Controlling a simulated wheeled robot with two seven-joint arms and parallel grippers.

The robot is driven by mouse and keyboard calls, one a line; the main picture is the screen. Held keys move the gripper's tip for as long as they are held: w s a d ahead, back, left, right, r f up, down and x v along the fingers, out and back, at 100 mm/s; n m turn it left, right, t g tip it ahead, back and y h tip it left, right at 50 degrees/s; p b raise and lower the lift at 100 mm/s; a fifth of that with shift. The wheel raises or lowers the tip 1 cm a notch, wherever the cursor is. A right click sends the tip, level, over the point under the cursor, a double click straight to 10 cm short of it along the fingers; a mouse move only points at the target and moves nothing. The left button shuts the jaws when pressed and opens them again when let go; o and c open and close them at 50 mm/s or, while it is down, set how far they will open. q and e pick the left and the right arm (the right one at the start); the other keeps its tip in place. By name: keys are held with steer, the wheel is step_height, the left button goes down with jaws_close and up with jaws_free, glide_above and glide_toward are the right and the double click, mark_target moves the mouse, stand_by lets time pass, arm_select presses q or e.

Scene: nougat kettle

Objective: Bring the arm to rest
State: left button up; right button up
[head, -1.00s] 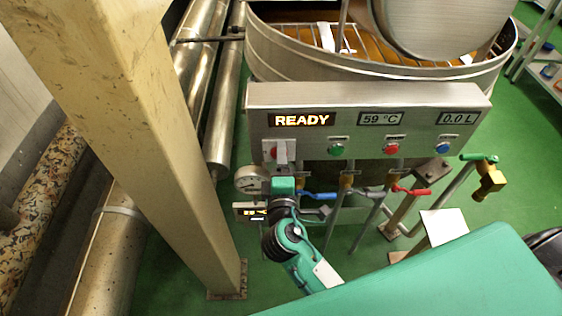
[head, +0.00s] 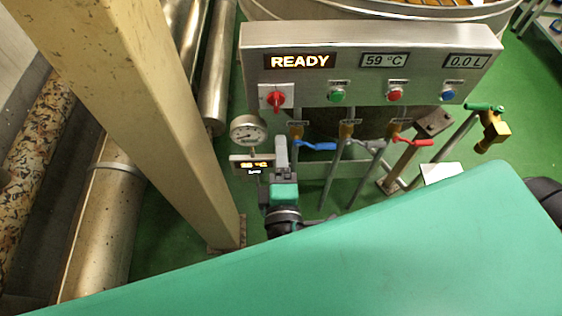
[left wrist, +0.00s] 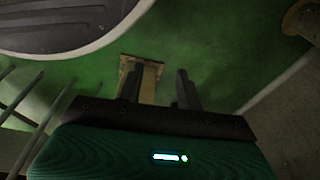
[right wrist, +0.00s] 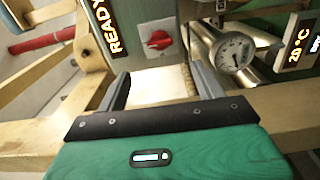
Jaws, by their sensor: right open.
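My right gripper (head: 281,150) is in front of the control panel (head: 350,40), below its red rotary switch (head: 275,98). In the right wrist view its two fingers (right wrist: 160,75) stand apart with nothing between them. The red switch (right wrist: 158,40) shows beyond the fingers there, clear of them. My left gripper is not in the head view. In the left wrist view its fingers (left wrist: 158,88) are apart and empty, over the green floor (left wrist: 215,65).
The panel reads READY, 59 °C and 0.0 L. A gauge (head: 248,130) and a small display (head: 252,164) are left of my right gripper. Blue (head: 318,146) and red (head: 412,141) valve handles are to its right. A beige post (head: 150,110) stands at left.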

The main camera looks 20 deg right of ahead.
arm_select(q)
steer(key=shift+w+r, duration=0.1)
steer(key=shift+r, duration=0.05)
arm_select(e)
steer(key=shift+s+a, duration=0.1)
steer(key=shift+s, duration=0.15)
